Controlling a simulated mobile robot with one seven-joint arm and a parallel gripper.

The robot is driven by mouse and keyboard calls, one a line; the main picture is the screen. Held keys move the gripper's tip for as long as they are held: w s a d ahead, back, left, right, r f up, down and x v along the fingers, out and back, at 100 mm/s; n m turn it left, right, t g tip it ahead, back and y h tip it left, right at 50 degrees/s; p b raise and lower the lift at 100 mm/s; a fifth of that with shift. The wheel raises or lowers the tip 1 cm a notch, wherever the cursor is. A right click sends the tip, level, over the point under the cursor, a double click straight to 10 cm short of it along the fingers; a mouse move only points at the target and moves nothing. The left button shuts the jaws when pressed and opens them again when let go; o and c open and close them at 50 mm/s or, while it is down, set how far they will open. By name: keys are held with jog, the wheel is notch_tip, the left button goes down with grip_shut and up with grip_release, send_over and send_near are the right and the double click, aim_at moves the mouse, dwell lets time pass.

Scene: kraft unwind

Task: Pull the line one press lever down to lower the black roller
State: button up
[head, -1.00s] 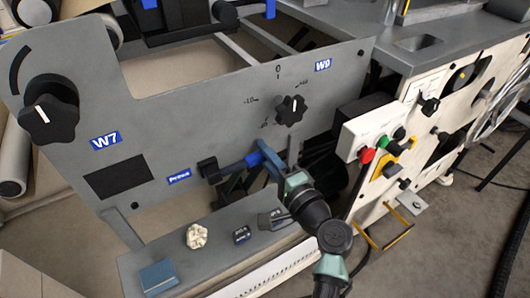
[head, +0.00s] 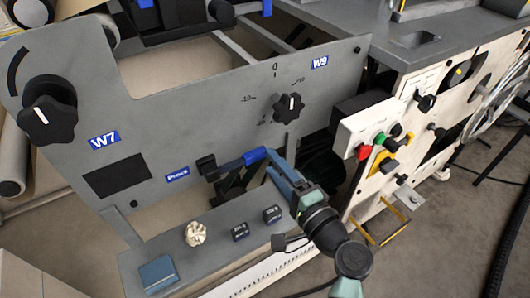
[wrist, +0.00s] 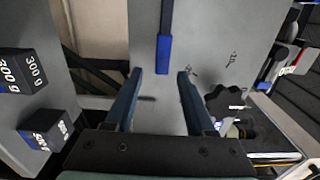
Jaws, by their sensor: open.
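The press lever (head: 232,165) sticks out to the right from a black pivot beside the blue press label (head: 177,174) on the grey side plate. Its blue handle end (head: 254,156) also shows in the wrist view (wrist: 163,55). The lever looks nearly level, slightly raised at its blue end. My gripper (head: 273,166) is open and empty, just right of the handle end. In the wrist view the handle lies ahead of and between my two spread fingers (wrist: 160,73), apart from both. I cannot make out for sure which part is the black roller.
A black W9 knob (head: 288,107) is on the plate above my gripper. A grey ledge (head: 205,262) below carries small dark weight blocks (head: 272,214), a pale crumpled lump (head: 195,233) and a blue block (head: 158,272). A button box (head: 368,135) stands to the right.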

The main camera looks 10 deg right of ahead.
jog(key=v, duration=0.8)
jog(key=shift+p, duration=0.3)
jog(key=shift+w+r, duration=0.1)
jog(key=shift+r, duration=0.05)
